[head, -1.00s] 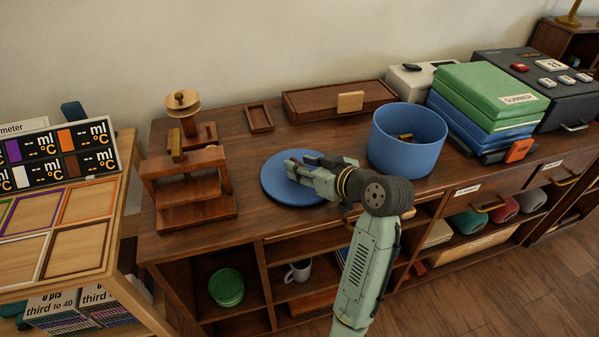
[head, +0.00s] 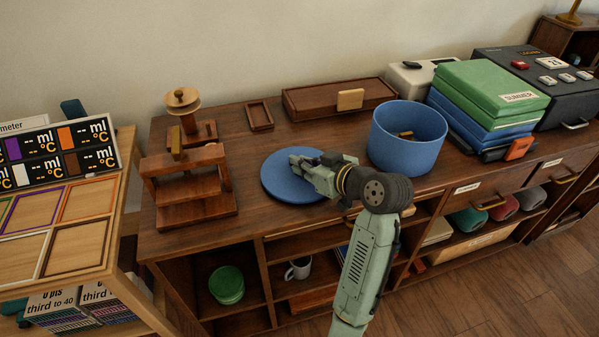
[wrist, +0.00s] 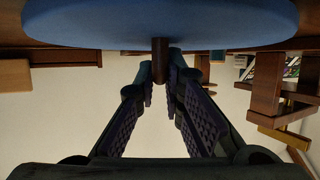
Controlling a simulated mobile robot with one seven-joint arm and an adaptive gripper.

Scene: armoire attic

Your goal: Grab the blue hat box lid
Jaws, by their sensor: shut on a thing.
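The blue hat box lid (head: 278,180) is a flat round disc over the dark wooden cabinet top, left of the blue hat box (head: 400,150). I cannot tell whether it touches the wood. My gripper (head: 300,163) is above the lid, and its arm covers part of the lid's right side. In the wrist view the lid (wrist: 160,25) fills the top edge, with a short brown knob (wrist: 161,58) standing out from it. My gripper (wrist: 161,75) is shut on this knob. The hat box is open at the top, with small brownish things inside.
A wooden press-like stand (head: 190,175) is left of the lid. A small wooden frame (head: 259,116) and a long wooden box (head: 338,98) lie behind. Green and blue boxes (head: 490,90) are stacked at the right. Shelves below hold a green round tin (head: 227,285) and a mug (head: 298,268).

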